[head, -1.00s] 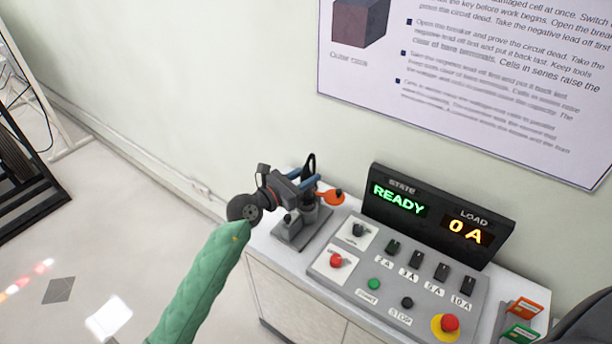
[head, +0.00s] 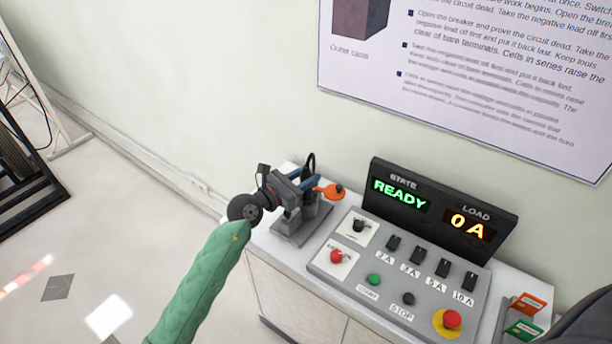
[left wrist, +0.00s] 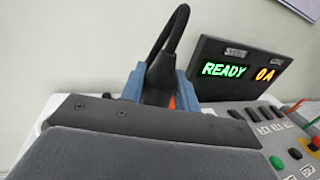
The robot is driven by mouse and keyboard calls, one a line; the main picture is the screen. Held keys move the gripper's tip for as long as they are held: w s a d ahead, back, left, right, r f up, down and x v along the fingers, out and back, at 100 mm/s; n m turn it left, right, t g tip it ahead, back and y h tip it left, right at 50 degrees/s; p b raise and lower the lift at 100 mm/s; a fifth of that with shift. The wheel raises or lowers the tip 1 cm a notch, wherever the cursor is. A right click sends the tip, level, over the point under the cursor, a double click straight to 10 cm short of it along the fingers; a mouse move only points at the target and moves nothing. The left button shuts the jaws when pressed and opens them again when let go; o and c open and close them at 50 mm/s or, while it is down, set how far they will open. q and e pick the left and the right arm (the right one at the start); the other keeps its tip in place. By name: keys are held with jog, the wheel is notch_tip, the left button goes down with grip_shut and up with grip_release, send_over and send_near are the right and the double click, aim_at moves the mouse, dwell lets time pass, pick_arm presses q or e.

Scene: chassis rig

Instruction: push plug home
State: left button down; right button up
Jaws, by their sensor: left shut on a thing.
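My left gripper (head: 302,180) reaches over the grey stand (head: 318,214) at the left end of the bench. Its blue fingers are shut on the black plug (left wrist: 160,80), which shows between them in the left wrist view. A black cable (left wrist: 178,35) loops up from the plug; it also shows in the head view (head: 310,160). An orange part (head: 333,191) sticks out to the right beside the gripper. The plug's lower end and the socket are hidden, so its seating depth cannot be told. My right gripper is not in view.
A sloped control panel (head: 385,310) with knobs, switches and buttons lies right of the stand. Behind it a display (head: 440,212) reads READY and 0 A. Orange and green cards (head: 525,318) stand at the right. The wall is close behind.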

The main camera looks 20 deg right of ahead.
pick_arm(q)
jog(key=shift+f+b, duration=0.45)
jog(key=shift+f, duration=0.2)
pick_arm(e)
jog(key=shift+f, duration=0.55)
pick_arm(q)
jog(key=c, duration=0.9)
grip_release()
jog(key=shift+c, duration=0.2)
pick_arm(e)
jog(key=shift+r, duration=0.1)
pick_arm(q)
jog(key=b+v, duration=0.2)
jog(key=v, duration=0.5)
jog(key=shift+s+a+b, duration=0.2)
jog(key=shift+a+b, duration=0.15)
jog(key=shift+a, duration=0.05)
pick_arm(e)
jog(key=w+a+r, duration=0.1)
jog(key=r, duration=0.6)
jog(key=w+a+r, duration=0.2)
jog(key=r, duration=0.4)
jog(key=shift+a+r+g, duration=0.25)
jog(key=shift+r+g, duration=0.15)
